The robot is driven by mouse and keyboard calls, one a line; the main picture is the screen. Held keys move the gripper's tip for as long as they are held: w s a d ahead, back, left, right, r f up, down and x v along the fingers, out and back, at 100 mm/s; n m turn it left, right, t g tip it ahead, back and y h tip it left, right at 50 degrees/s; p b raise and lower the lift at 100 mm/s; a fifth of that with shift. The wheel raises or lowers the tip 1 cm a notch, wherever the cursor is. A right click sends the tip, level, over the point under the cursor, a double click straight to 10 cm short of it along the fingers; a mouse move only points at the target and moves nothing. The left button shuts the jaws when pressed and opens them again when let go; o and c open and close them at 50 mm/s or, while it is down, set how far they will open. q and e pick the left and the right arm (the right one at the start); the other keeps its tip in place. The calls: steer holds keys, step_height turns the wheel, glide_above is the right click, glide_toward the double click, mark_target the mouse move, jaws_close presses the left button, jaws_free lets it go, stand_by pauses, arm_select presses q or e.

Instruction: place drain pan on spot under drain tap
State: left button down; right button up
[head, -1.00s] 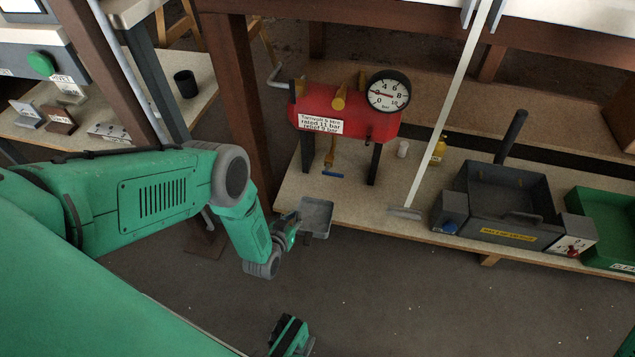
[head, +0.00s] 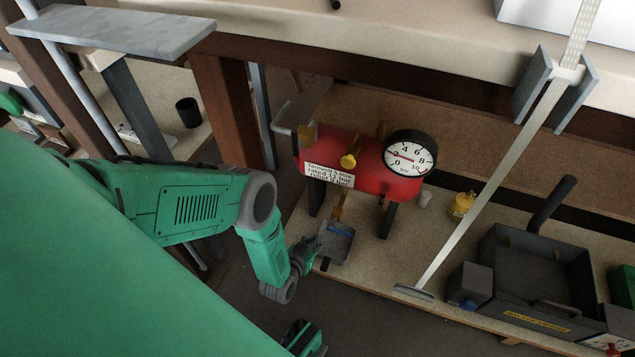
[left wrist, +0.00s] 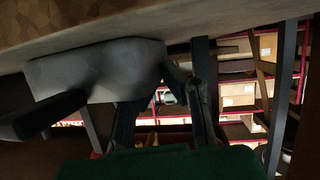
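The drain pan (head: 337,243) is a shallow grey square tray, roughly level in the head view. My left gripper (head: 309,251) is shut on its left side. The pan is at the front edge of the low shelf, below the red tank (head: 375,170). The brass drain tap (head: 338,205) hangs from the tank, just behind and above the pan in the picture; a bit of blue shows near the pan's far rim. The spot is not seen. In the left wrist view, a grey faceted shape (left wrist: 95,70), probably the pan, is by the dark fingers.
The tank's dark legs (head: 387,218) stand close to the pan. A pale upright strip (head: 480,195) stands to the right, with a grey bin (head: 535,270) beyond.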

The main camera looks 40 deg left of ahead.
arm_select(q)
steer(key=shift+s+a, duration=0.15)
steer(key=c, duration=1.7)
jaws_free()
steer(key=shift+s+r, duration=0.1)
steer(key=shift+r, duration=0.05)
steer(key=p+v, duration=0.5)
steer(key=v, duration=0.7)
steer(key=shift+p, duration=0.3)
